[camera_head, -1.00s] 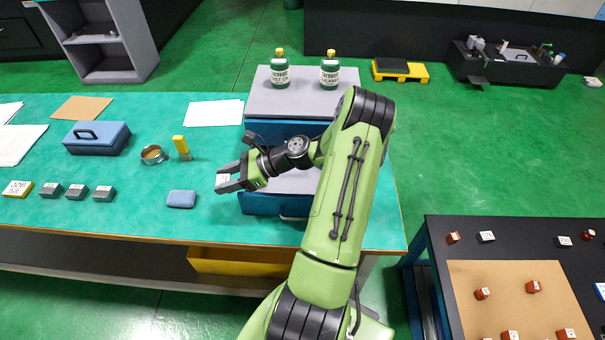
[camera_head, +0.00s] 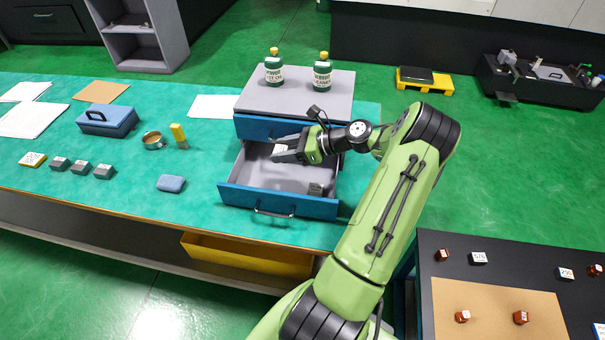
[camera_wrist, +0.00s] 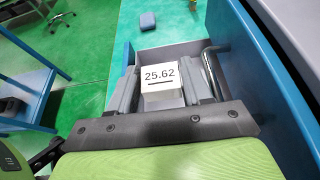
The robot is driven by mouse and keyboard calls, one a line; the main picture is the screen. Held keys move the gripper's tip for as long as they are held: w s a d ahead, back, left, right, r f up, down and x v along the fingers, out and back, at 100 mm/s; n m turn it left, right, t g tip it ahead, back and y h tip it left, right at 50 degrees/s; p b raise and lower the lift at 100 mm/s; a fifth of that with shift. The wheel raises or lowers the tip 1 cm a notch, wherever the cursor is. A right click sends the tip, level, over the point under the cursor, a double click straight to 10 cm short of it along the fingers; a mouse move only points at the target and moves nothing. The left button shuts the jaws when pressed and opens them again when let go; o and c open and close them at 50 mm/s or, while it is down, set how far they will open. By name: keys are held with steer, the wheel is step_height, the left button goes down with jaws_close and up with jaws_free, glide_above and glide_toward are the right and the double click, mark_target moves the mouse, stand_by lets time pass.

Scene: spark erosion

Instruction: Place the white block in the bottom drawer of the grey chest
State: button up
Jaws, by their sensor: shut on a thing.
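The grey chest (camera_head: 300,92) with blue drawer fronts stands on the green bench. Its bottom drawer (camera_head: 272,202) is pulled open, and a small grey block (camera_head: 315,189) lies inside near its right wall. My gripper (camera_head: 283,150) is above the back part of the open drawer, below the chest's upper drawer front. It is shut on the white block (camera_wrist: 161,77), which is marked 25.62 and sits between both fingers in the wrist view. In the head view the block shows only as a small pale patch between the fingertips.
Two green bottles (camera_head: 322,74) stand on the chest top. Left on the bench are a blue sponge-like block (camera_head: 171,183), several grey blocks (camera_head: 82,167), a blue toolbox (camera_head: 107,120) and a yellow-handled item (camera_head: 179,135). A black table (camera_head: 480,242) stands at right.

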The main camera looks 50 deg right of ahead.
step_height(320, 180, down, 10)
steer(key=b, duration=0.2)
steer(key=shift+w+b, duration=0.15)
steer(key=shift+b, duration=0.25)
steer(key=shift+a+f, duration=0.1)
steer(key=shift+f, duration=0.5)
steer(key=o, duration=1.2)
